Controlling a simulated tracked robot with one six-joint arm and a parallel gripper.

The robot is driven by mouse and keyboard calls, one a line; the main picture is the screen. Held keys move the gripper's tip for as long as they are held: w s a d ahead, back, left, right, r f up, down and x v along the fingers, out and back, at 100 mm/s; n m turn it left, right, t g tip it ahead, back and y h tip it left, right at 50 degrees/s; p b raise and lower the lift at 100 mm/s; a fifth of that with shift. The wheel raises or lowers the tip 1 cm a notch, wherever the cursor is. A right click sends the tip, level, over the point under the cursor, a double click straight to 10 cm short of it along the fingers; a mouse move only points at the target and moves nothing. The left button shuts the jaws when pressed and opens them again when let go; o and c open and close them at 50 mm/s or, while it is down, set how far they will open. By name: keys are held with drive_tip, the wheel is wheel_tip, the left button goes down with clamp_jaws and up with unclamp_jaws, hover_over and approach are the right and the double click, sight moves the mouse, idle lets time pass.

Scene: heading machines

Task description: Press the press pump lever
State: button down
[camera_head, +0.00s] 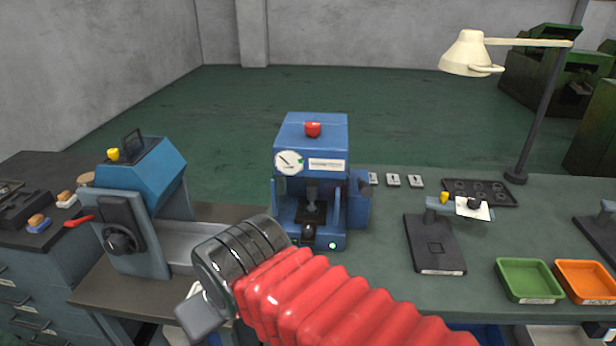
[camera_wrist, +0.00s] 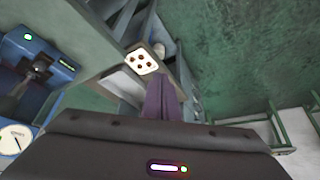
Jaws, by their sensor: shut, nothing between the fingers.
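The blue press (camera_head: 312,140) stands on the green bench in the middle of the head view. It has a round gauge (camera_head: 289,162), a red knob on top and a dark knobbed part (camera_head: 308,232) low at its front that may be the pump lever; I cannot tell for sure. In the wrist view the press (camera_wrist: 30,55) shows at the left edge, with the gauge below. My gripper (camera_wrist: 162,100) is shut and empty, its fingers together, apart from the press. In the head view my wrist is in front and to the left of the press, the fingertips not clear.
A blue-grey machine (camera_head: 140,205) with a black handle stands on the left. To the right are a black stand (camera_head: 435,244), a green tray (camera_head: 529,280), an orange tray (camera_head: 587,281) and a lamp (camera_head: 470,55). Bare bench lies between the press and the stand.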

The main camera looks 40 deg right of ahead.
drive_tip(key=shift+r, duration=0.1)
drive_tip(key=w+d+r+m+g+h, duration=0.1)
drive_tip(key=w+d+r+m, duration=0.25)
drive_tip(key=d+r, duration=0.55)
drive_tip(key=w+d+r+m+g, duration=0.15)
drive_tip(key=w+d+r, duration=0.4)
drive_tip(key=d, duration=0.55)
drive_tip(key=s+d+r+m, duration=0.1)
drive_tip(key=s+d+r, duration=0.1)
drive_tip(key=d, duration=0.6)
drive_tip(key=s+d+r+m+g, duration=0.1)
drive_tip(key=s+d+r+m, duration=0.1)
drive_tip(key=d, duration=0.6)
drive_tip(key=s+d+r+m, duration=0.2)
drive_tip(key=s+d, duration=0.1)
drive_tip(key=d, duration=0.5)
drive_tip(key=shift+s+r+g+y, duration=0.25)
drive_tip(key=shift+r+g+y, duration=0.05)
drive_tip(key=shift+r+g, duration=0.05)
drive_tip(key=shift+d+f, duration=0.1)
drive_tip(key=shift+f, duration=0.05)
